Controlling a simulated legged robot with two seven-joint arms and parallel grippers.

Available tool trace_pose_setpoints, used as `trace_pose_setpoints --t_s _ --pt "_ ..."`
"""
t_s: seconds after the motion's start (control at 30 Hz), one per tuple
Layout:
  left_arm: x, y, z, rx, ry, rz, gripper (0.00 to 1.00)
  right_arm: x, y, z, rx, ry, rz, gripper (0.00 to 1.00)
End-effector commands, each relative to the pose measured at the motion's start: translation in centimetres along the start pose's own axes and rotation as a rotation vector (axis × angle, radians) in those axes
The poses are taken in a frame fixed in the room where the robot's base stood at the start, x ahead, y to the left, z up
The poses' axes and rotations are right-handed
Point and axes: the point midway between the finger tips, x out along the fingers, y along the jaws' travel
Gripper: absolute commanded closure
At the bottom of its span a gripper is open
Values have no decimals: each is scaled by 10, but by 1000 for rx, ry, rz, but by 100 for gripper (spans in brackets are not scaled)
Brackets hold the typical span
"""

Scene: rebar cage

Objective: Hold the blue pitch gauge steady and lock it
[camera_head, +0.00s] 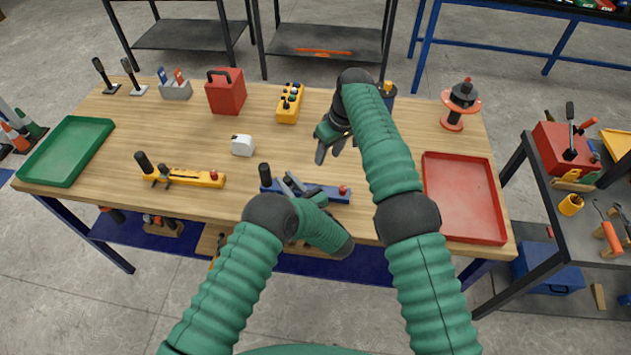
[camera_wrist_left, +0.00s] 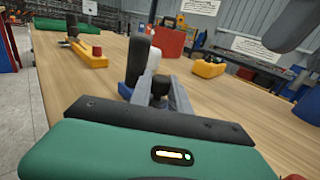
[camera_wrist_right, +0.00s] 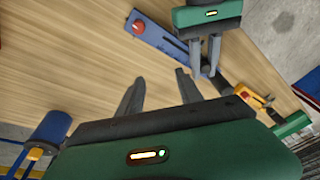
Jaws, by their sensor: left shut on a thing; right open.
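The blue pitch gauge (camera_head: 328,193) lies flat near the table's front edge, with a black handle at its left end and a red knob at its right end. It also shows in the right wrist view (camera_wrist_right: 163,39). My left gripper (camera_head: 291,182) is shut on the gauge near the handle end; the fingers also show around a black part in the left wrist view (camera_wrist_left: 155,85). The exact contact is partly hidden. My right gripper (camera_head: 329,150) is open and empty above the table, behind the gauge and apart from it.
A yellow gauge (camera_head: 190,177) lies to the left, with a small white block (camera_head: 242,145) behind it. A green tray (camera_head: 66,150) is at the far left and a red tray (camera_head: 462,198) at the right. A red box (camera_head: 226,92) and yellow button box (camera_head: 289,103) stand further back.

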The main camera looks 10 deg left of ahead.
Motion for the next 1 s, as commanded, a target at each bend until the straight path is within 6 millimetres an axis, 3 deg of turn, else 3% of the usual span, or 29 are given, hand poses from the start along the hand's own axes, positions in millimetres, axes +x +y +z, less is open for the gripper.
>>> trace_pose_setpoints --t_s 0.07,0.13,0.2,0.3,0.4,0.47,0.53,0.6,0.63,0.73,0.8,0.9,1.0 --pt "0 0 0 1 1 0 100 -1 -13 -49 158 204 -83 57" --pt "0 0 0 1 1 0 100 -15 -22 -102 371 419 -198 57" --pt "0 0 0 1 1 0 100 -42 -21 -149 621 620 -338 57" --pt "0 0 0 1 1 0 100 -89 1 -197 1022 860 -568 57" --pt "0 0 0 1 1 0 100 -132 45 -216 1463 1040 -817 57" --pt "0 0 0 1 1 0 100 -148 78 -214 1745 1117 -969 57" --pt "0 0 0 1 1 0 100 -155 115 -200 2088 1177 -1140 57" --pt "0 0 0 1 1 0 100 -149 146 -175 2444 1203 -1293 57" --pt "0 0 0 1 1 0 100 -143 156 -162 -2557 -1182 1326 57" --pt "0 0 0 1 1 0 100 -109 171 -112 -2250 -827 1047 57" --pt "0 0 0 1 1 0 100 -80 161 -75 -2037 -624 830 57" --pt "0 0 0 1 0 0 100 -46 122 -26 -1760 -407 515 57" --pt "0 0 0 1 0 0 100 -32 73 12 -1552 -282 244 57"
